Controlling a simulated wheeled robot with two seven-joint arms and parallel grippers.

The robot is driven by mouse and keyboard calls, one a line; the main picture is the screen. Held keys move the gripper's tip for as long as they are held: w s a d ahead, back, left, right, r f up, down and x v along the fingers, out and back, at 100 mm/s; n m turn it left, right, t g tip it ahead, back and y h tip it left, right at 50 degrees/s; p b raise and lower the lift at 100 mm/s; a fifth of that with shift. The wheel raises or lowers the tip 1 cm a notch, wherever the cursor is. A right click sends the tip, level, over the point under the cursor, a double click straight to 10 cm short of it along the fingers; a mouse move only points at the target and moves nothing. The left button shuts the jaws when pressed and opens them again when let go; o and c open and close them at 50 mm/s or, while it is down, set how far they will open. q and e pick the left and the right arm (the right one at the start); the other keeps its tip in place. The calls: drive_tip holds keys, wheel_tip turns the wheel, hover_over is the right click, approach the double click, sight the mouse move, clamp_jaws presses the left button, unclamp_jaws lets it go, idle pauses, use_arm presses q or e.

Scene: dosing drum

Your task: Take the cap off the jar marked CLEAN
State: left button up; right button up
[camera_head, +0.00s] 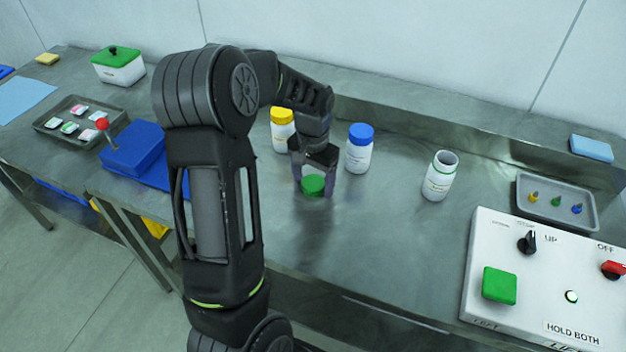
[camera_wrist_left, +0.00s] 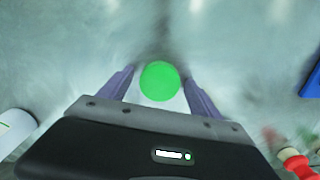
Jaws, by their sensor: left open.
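An uncapped white jar (camera_head: 438,178) with a green-ringed open mouth stands upright right of centre; its label is too small to read. A round green cap (camera_head: 313,185) is low over or on the bench, apart from that jar. My left gripper (camera_head: 315,188) points down, its fingers on either side of the cap. In the left wrist view the green cap (camera_wrist_left: 160,81) shows between the open fingers, with gaps on both sides. My right gripper is not in view.
A yellow-capped jar (camera_head: 283,131) and a blue-capped jar (camera_head: 359,148) stand close behind my left gripper. A control box (camera_head: 550,275) and a grey tray (camera_head: 522,196) are at right. A blue block (camera_head: 133,148) with a red-knobbed lever is at left. The bench front centre is clear.

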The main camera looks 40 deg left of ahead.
sight(312, 184)
use_arm(q)
drive_tip(key=shift+r, duration=0.15)
wheel_tip(312, 184, up, 12)
drive_tip(key=b, duration=0.1)
drive_tip(key=shift+b, duration=0.3)
idle(0.9)
